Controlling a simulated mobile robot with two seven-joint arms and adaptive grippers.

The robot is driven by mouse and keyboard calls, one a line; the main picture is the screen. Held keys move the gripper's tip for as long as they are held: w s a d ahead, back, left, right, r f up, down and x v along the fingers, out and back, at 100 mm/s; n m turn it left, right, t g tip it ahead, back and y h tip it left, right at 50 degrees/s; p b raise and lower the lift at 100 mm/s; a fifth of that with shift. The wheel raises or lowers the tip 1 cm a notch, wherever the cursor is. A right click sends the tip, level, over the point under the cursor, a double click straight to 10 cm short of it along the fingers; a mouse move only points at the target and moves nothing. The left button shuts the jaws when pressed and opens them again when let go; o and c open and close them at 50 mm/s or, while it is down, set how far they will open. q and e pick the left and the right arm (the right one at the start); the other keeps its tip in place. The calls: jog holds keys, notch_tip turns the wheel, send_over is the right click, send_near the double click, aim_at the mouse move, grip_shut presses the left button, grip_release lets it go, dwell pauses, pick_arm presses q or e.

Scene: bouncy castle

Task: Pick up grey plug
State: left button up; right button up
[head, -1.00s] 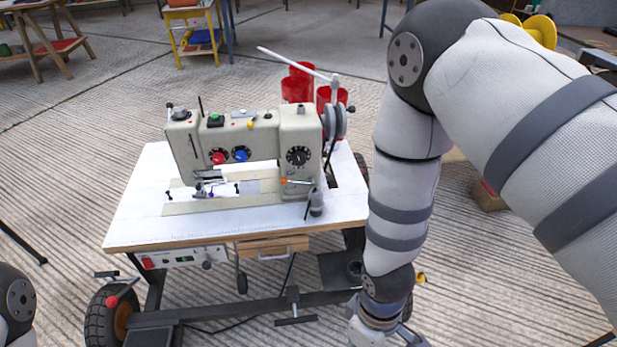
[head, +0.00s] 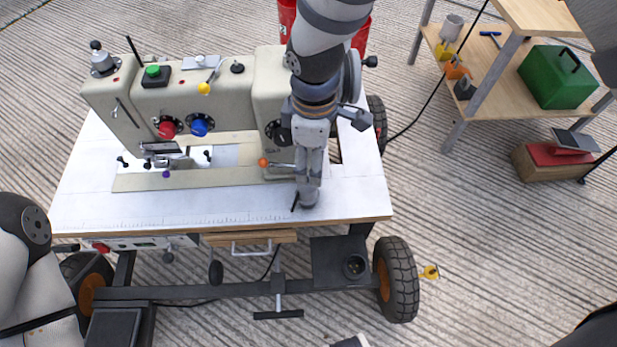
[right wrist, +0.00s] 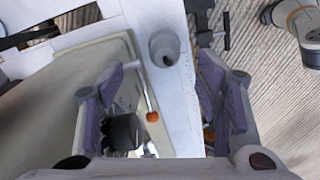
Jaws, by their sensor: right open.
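The grey plug (head: 309,196) stands on the white tabletop of the sewing machine table, near its front edge and right of the machine's base. My right gripper (head: 310,170) is just above it, pointing down, and partly covers it in the head view. In the right wrist view the plug (right wrist: 164,46) shows as a grey round piece beyond the open fingers of the right gripper (right wrist: 162,78), roughly centred between them. The gap between the fingers is empty. Of my left arm only links show at the left edge; its gripper is out of view.
The beige sewing machine (head: 225,105) stands close left of my right gripper, with an orange-knobbed lever (head: 264,162) beside it. The white tabletop (head: 220,207) is clear along the front. A wooden shelf (head: 490,75) with a green box (head: 557,76) stands at right.

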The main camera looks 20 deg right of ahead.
aim_at(308, 185)
jog(key=f, duration=0.3)
jog(key=f+b, duration=0.1)
jog(key=f, duration=0.2)
jog(key=a+f, duration=0.1)
jog(key=f, duration=0.3)
jog(key=shift+b, duration=0.4)
pick_arm(q)
jog(key=shift+x, duration=1.05)
pick_arm(e)
jog(key=shift+r, duration=0.1)
jog(key=c, duration=1.3)
